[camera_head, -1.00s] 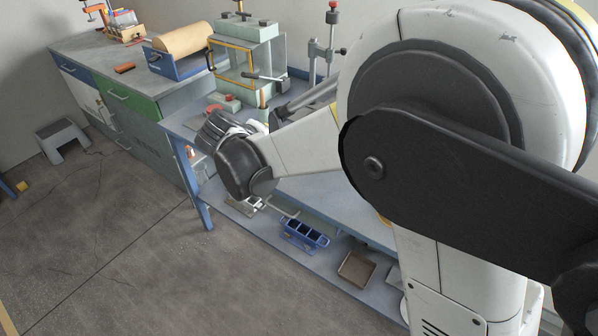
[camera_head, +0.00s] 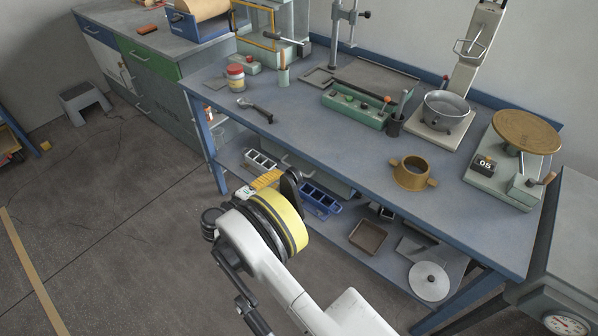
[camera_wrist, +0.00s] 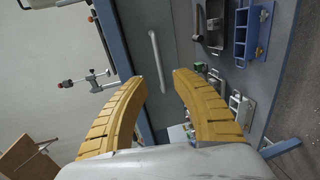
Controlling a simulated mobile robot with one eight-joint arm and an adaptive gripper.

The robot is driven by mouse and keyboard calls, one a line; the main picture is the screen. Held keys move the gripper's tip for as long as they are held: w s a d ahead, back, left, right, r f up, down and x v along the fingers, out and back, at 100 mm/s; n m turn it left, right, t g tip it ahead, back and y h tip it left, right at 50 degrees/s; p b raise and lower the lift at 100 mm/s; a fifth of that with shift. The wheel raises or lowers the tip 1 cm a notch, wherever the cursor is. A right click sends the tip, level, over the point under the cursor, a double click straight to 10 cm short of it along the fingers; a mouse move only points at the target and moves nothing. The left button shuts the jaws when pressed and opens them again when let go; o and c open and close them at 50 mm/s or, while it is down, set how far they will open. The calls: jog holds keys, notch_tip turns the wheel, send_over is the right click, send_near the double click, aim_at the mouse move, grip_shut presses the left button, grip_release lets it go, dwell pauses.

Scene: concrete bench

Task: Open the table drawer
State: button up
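The worktable (camera_head: 330,122) has a blue-grey top and blue legs. Its drawer front (camera_head: 325,176) shows under the near edge, partly hidden by my arm, and looks shut. In the wrist view the grey drawer front (camera_wrist: 183,40) carries a pale bar handle (camera_wrist: 157,60), which runs nearly upright in the picture. My gripper (camera_wrist: 160,77) has two yellow ribbed fingers spread apart with nothing between them. The handle lies beyond the fingertips, in line with the gap, and appears apart from them. In the head view my gripper (camera_head: 266,180) is in front of the table's near side, below the top.
The lower shelf holds a blue mould (camera_head: 320,200), a brown tray (camera_head: 368,236) and a pale disc (camera_head: 429,281).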

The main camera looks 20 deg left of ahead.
aim_at(294, 169)
jog(key=b+x, duration=0.2)
jog(key=x, duration=0.6)
jog(key=shift+w+d+f+b, duration=0.1)
jog(key=shift+w+b, duration=0.2)
jog(key=shift+c, duration=0.2)
grip_shut()
